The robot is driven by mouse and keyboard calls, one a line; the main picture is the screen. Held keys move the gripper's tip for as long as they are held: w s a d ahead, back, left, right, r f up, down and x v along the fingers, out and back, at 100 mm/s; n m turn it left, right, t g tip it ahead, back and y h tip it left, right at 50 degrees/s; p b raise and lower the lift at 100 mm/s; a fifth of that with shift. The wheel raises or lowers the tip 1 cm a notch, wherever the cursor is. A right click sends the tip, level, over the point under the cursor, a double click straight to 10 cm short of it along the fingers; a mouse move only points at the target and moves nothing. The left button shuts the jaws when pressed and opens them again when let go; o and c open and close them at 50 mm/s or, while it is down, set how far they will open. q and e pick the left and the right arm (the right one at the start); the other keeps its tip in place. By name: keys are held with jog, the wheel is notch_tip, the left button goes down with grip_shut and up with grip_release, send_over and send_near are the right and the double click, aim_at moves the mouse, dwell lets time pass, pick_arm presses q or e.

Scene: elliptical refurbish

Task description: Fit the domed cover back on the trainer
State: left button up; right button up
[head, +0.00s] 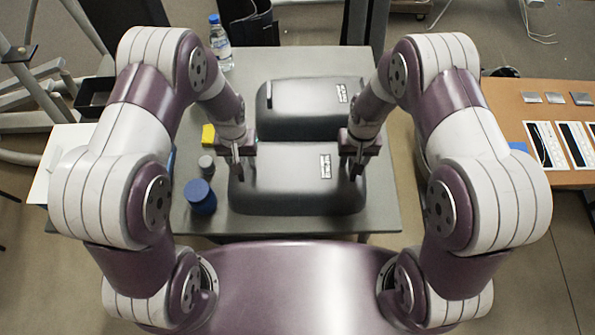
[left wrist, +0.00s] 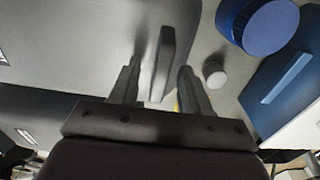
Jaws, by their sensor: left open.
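A dark grey domed cover (head: 290,192) with a small white label lies on the near part of the table. A second dark domed shape (head: 308,108) with a label lies behind it; I cannot tell which is the trainer's body. My left gripper (head: 240,168) is at the near cover's left side. In the left wrist view the open fingers (left wrist: 160,88) stand either side of a dark upright grip (left wrist: 163,60) on the cover's edge, with gaps visible. My right gripper (head: 355,165) is at the near cover's right side; its finger opening is unclear.
A water bottle (head: 220,43) is at the far left corner. The table (head: 375,212) is clear at front right.

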pick_arm(q)
jog(key=shift+f, duration=0.4)
pick_arm(e)
jog(key=shift+f, duration=0.4)
pick_arm(q)
jog(key=shift+c, duration=0.3)
pick_arm(e)
jog(key=shift+c, duration=0.3)
pick_arm(q)
grip_shut()
pick_arm(e)
grip_shut()
pick_arm(q)
jog(key=shift+r, duration=0.15)
pick_arm(e)
jog(key=shift+r, duration=0.15)
